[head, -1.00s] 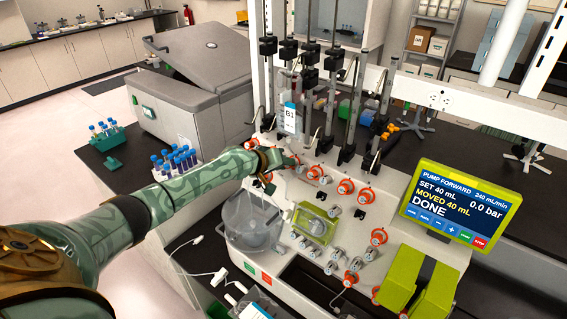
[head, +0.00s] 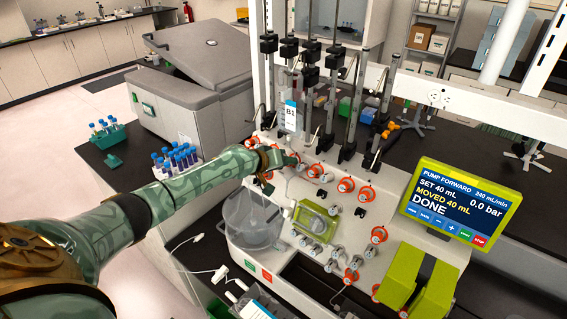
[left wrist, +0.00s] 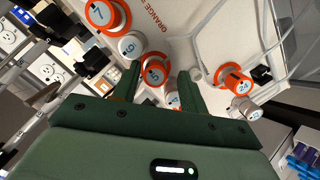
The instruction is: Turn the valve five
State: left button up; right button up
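Valve five is an orange knob with a blue-and-white "5" cap (left wrist: 155,74), in the left wrist view. It sits on the white front panel of the cell processor. My left gripper (left wrist: 158,84) is open, with one dark green finger on each side of valve five. I cannot tell whether the fingers touch it. In the head view my left gripper (head: 284,160) is at the upper row of orange valves, and it mostly hides valve five there. My right gripper is in neither view.
Close by in the left wrist view are orange valve 7 (left wrist: 103,14), a white "6" knob (left wrist: 131,45) and orange valve 24 (left wrist: 238,82). A bag labelled B1 (head: 290,115) hangs above the gripper. The screen (head: 455,205) reads "PUMP FORWARD" and "DONE".

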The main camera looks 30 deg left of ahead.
pick_arm(q)
jog(key=shift+w+r, duration=0.1)
jog(key=shift+r, duration=0.15)
jog(key=p+v, duration=0.2)
jog(key=v, duration=1.4)
jog(key=shift+s, duration=0.2)
jog(key=shift+f, duration=0.15)
